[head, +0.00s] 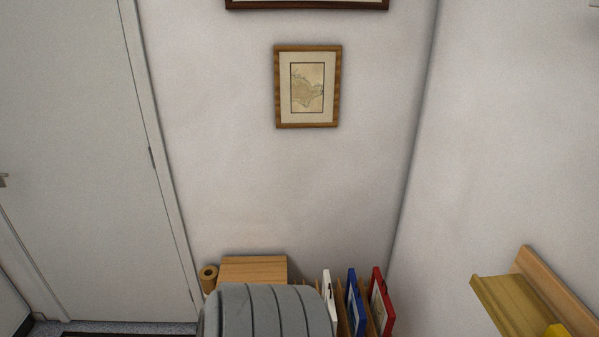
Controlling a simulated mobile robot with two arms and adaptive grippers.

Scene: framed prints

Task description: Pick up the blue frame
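The blue frame (353,299) stands on edge at the bottom of the head view, between a white frame (328,295) on its left and a red frame (382,298) on its right. The frames lean slightly and sit among wooden dividers; their lower parts are cut off by the picture's edge. Neither of my grippers shows in the view.
A ribbed grey rounded object (265,312) fills the bottom centre, left of the frames. Behind it are a wooden box (253,268) and a brown roll (208,277). A wooden ledge (525,300) with something yellow juts from the right wall. A map print (308,87) hangs above.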

